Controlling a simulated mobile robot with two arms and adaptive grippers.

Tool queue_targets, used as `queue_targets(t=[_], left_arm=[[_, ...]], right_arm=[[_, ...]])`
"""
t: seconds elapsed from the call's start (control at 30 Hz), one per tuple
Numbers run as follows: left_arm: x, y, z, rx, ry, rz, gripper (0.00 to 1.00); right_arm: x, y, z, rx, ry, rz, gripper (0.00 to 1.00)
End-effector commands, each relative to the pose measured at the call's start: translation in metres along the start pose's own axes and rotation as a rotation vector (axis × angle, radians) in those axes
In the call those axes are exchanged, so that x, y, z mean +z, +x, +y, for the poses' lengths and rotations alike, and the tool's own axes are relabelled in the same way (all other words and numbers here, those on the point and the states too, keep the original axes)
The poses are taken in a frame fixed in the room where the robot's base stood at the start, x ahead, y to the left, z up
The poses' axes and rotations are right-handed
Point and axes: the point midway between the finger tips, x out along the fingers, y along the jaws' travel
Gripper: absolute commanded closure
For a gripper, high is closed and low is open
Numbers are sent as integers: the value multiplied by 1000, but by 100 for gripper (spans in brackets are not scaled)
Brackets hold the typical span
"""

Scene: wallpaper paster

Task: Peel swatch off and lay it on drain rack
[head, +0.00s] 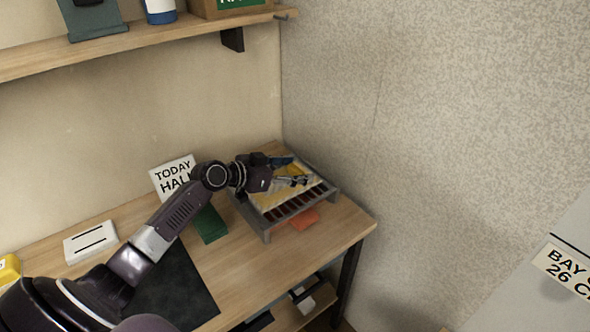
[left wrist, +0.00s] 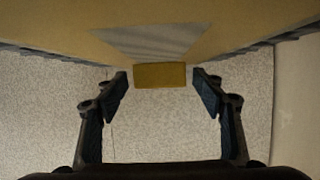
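The grey drain rack (head: 268,236) with dark slots stands at the right end of the table. A pale cream sheet (head: 268,200), perhaps the swatch, lies on it. My left gripper (head: 291,171) is over the rack, with a yellow piece showing between its fingers. In the left wrist view my left gripper (left wrist: 161,93) is open, its fingers wide apart. A small mustard-yellow block (left wrist: 160,75) shows between the fingertips with a gap on both sides. I cannot tell what it is fixed to. My right gripper is not in view.
A green block (head: 209,225) and a black mat (head: 172,292) lie left of the rack. An orange-red piece (head: 304,219) lies at its front. A white slotted box (head: 90,243) and a sign (head: 172,176) stand farther left. A speckled wall (head: 440,130) rises close behind the rack.

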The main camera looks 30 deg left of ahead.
Motion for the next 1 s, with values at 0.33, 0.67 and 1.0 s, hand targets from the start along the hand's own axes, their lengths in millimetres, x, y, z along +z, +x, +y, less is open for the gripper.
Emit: queue_targets(t=[0.33, 0.67, 1.0], left_arm=[[2, -9, 0, -1, 0, -2, 38], [2, -55, 0, 0, 2, -4, 38], [1, -79, 0, 0, 0, -1, 38]], right_arm=[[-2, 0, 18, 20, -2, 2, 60], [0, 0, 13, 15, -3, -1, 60], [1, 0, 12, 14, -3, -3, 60]])
